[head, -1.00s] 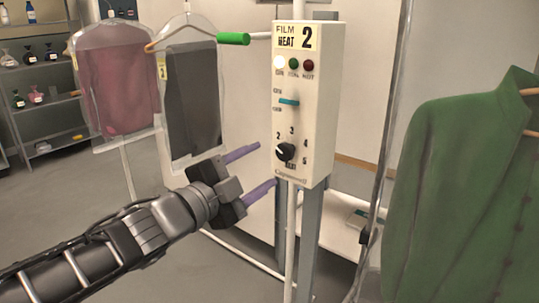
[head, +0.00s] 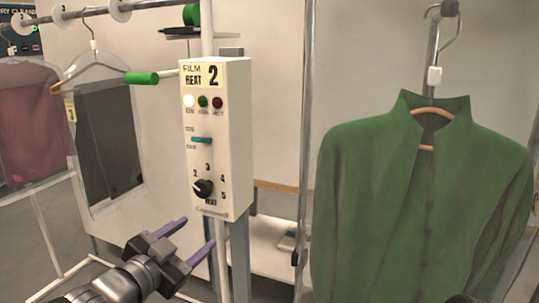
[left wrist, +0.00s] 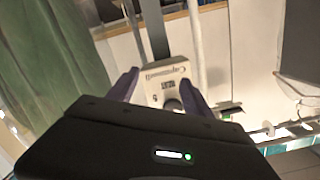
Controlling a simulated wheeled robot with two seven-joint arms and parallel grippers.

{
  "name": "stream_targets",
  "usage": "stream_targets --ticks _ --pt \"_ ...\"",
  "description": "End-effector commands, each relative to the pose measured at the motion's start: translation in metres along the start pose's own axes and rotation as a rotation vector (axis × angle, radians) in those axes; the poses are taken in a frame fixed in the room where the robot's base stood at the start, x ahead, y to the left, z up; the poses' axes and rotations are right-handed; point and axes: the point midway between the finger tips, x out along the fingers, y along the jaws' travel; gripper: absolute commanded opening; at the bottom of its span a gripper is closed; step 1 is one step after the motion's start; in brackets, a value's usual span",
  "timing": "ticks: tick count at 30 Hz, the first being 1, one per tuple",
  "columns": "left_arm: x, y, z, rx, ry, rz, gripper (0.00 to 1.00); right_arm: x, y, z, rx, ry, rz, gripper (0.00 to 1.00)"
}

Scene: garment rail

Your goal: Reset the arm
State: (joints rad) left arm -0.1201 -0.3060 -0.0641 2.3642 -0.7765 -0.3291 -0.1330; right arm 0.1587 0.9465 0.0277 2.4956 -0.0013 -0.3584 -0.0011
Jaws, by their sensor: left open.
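My left gripper (head: 197,238) is open and empty, low in the head view, in front of and below the cream film heat control box (head: 215,135). Its two purple fingers are apart and touch nothing that I can see. In the left wrist view the fingers (left wrist: 158,86) frame the lower part of the box (left wrist: 166,78). The box has a black dial (head: 203,188), a teal switch (head: 201,140) and a row of lamps, the left one lit white. My right gripper does not show.
A green jacket (head: 375,190) hangs at the right. A bagged dark garment (head: 108,145) and a bagged red garment (head: 33,120) hang at the left. A green-ended lever (head: 141,78) sticks out left of the box. A pale shelf (head: 268,244) stands behind the posts.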

Motion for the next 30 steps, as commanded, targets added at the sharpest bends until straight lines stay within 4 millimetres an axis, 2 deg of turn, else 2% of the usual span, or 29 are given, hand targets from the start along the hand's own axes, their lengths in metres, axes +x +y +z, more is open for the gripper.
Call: stream_targets --ticks 1,3,7,9,11,12,15,18,22,26,30 --pt "0.015 0.019 0.025 -0.108 -0.073 0.039 0.58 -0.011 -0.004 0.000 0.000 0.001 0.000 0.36" --pt "0.031 0.049 0.068 -0.268 -0.185 0.078 0.58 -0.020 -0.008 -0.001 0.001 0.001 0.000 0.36" --pt "0.037 0.114 0.152 -0.539 -0.423 0.124 0.58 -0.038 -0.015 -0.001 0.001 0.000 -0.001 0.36" --pt "0.027 0.152 0.196 -0.665 -0.562 0.136 0.58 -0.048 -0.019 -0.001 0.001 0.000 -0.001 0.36" --pt "0.011 0.186 0.229 -0.762 -0.684 0.143 0.58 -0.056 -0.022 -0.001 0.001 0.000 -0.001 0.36" --pt "-0.003 0.208 0.249 -0.818 -0.766 0.147 0.58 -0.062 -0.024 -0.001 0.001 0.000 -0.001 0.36" --pt "-0.046 0.264 0.290 -0.936 -0.966 0.156 0.58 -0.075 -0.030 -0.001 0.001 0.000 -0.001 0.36" --pt "-0.091 0.309 0.314 -1.007 -1.132 0.175 0.58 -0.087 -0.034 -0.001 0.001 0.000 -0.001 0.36" --pt "-0.136 0.350 0.326 -1.045 -1.267 0.223 0.58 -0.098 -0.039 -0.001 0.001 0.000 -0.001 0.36" --pt "-0.157 0.366 0.329 -1.062 -1.326 0.245 0.58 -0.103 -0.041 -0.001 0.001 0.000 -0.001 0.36" --pt "-0.157 0.366 0.330 -1.066 -1.326 0.240 0.58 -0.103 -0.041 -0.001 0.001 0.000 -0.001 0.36"
